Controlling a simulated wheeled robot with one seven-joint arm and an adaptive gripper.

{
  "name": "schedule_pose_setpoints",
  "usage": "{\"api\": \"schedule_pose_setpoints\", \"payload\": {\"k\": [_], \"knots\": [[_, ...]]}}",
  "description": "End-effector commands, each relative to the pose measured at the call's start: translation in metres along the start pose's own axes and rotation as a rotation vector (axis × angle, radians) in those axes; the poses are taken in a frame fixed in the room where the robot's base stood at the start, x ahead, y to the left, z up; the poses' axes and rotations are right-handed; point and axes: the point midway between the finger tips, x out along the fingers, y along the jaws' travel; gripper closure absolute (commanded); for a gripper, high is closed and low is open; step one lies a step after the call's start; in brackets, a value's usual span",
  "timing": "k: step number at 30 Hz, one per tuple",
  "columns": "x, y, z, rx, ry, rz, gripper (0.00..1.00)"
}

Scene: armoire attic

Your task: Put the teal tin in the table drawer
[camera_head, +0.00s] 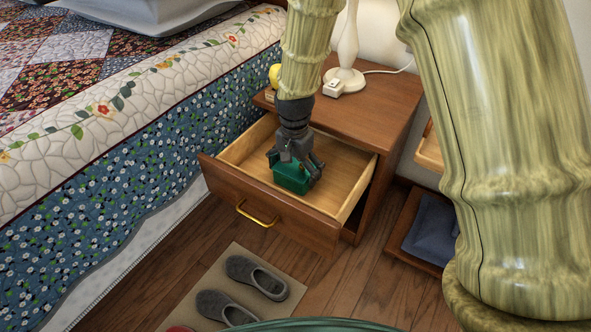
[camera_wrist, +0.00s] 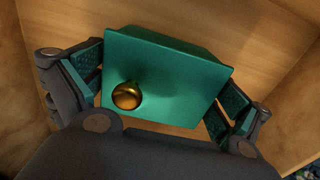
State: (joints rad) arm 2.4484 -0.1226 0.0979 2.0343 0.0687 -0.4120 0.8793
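The teal tin (camera_head: 292,176) is a small box inside the pulled-out table drawer (camera_head: 352,206), near its middle. It appears low, at the drawer floor, but I cannot tell whether it rests on it. In the wrist view the tin (camera_wrist: 170,80) shows its flat top with a round brass knob (camera_wrist: 127,95). My gripper (camera_head: 295,166) is over the tin inside the drawer. In the wrist view my gripper's fingers (camera_wrist: 162,88) lie along the tin's left and right sides, very close to it. Whether they press on it is unclear.
A quilted bed (camera_head: 150,150) borders the drawer on the left. Slippers (camera_head: 256,277) lie on a mat in front.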

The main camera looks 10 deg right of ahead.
Motion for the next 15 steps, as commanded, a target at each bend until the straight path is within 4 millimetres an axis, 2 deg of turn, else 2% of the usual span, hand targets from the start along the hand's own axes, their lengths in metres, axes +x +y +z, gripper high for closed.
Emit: {"api": "schedule_pose_setpoints", "payload": {"k": [8,15], "knots": [[-0.001,0.000,0.000,0.000,0.001,-0.001,0.00],[-0.037,0.000,0.000,0.000,0.002,-0.002,0.00]]}}
